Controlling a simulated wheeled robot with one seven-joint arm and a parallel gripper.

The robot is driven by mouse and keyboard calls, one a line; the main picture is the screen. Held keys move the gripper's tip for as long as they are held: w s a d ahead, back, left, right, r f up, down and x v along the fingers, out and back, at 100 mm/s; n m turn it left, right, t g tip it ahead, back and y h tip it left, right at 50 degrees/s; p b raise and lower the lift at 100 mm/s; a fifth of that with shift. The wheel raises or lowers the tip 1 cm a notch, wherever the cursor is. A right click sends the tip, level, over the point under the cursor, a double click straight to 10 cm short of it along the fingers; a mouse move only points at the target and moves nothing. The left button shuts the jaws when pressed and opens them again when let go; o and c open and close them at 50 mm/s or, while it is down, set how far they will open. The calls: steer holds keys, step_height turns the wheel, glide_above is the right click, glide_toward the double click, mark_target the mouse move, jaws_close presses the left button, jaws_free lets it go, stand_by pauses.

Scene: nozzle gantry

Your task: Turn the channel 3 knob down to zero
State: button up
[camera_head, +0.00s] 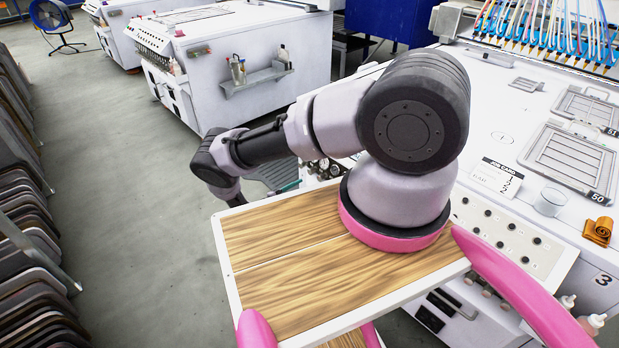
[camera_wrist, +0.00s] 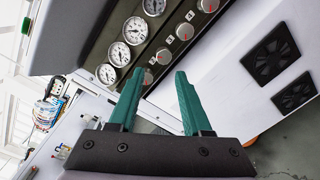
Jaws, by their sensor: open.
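In the wrist view, my gripper (camera_wrist: 160,74) is open, its two green fingers apart with nothing between them. Ahead is a dark panel with a slanted row of round red-and-grey knobs: the lowest knob (camera_wrist: 148,77) shows between the fingertips, the second knob (camera_wrist: 164,56) just above them, then a third knob (camera_wrist: 185,31) and a top knob (camera_wrist: 208,5) at the picture's edge. No finger visibly touches a knob. In the head view my arm hides most of this panel.
White-faced gauges (camera_wrist: 136,30) run beside the knobs. Black vent grilles (camera_wrist: 271,54) sit on the white machine side at right. In the head view, another white machine (camera_head: 250,55) stands behind my arm, a rack of dark boards (camera_head: 25,230) at left, with open floor (camera_head: 120,150) between.

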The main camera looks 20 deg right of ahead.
mark_target(319, 179)
steer(key=shift+n+t, duration=0.3)
steer(key=x, duration=0.3)
steer(key=f+x, duration=0.1)
steer(key=x, duration=0.6)
steer(key=shift+d+f, duration=0.15)
steer(key=shift+d, duration=0.2)
jaws_close()
